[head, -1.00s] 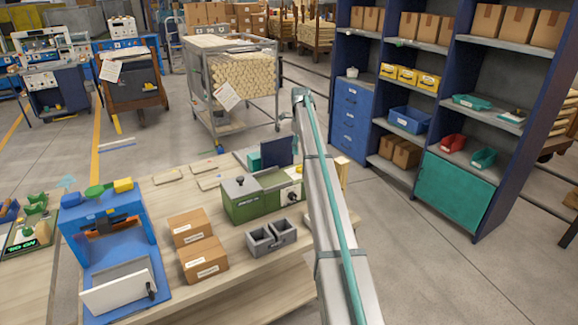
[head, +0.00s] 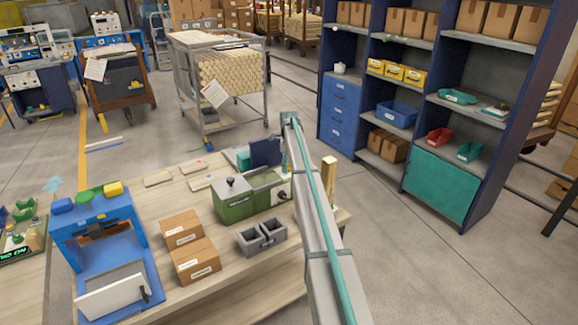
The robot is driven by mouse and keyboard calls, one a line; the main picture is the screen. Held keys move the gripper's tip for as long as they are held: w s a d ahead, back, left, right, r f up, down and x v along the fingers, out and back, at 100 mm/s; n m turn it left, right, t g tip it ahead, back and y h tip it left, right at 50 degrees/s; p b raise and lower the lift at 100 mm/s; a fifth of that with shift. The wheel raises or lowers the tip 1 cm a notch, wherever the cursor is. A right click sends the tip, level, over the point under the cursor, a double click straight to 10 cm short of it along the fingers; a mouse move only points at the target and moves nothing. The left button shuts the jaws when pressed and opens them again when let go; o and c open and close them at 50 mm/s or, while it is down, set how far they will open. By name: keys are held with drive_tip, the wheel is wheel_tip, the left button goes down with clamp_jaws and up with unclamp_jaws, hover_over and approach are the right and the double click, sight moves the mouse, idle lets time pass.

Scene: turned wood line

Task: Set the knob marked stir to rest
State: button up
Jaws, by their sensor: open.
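A green machine (head: 234,206) stands on the wooden bench, right of the cardboard boxes. A dark knob (head: 282,196) sits on its pale right-hand front panel, close to my arm. Another dark round part (head: 231,182) is on its lid. The markings are too small to read, so I cannot tell which knob is marked stir or how it is set. My arm crosses the right end of the bench and covers part of what lies behind it. My gripper is not visible in the head view.
Grey open bins (head: 262,238) stand in front of the green machine. Cardboard boxes (head: 194,261) and a blue press (head: 98,235) are to the left. A wooden post (head: 329,182) stands right of my arm. A dark screen (head: 265,153) is behind the machine. Floor to the right is clear.

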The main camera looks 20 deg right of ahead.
drive_tip(key=c, duration=1.1)
drive_tip(key=shift+c, duration=0.2)
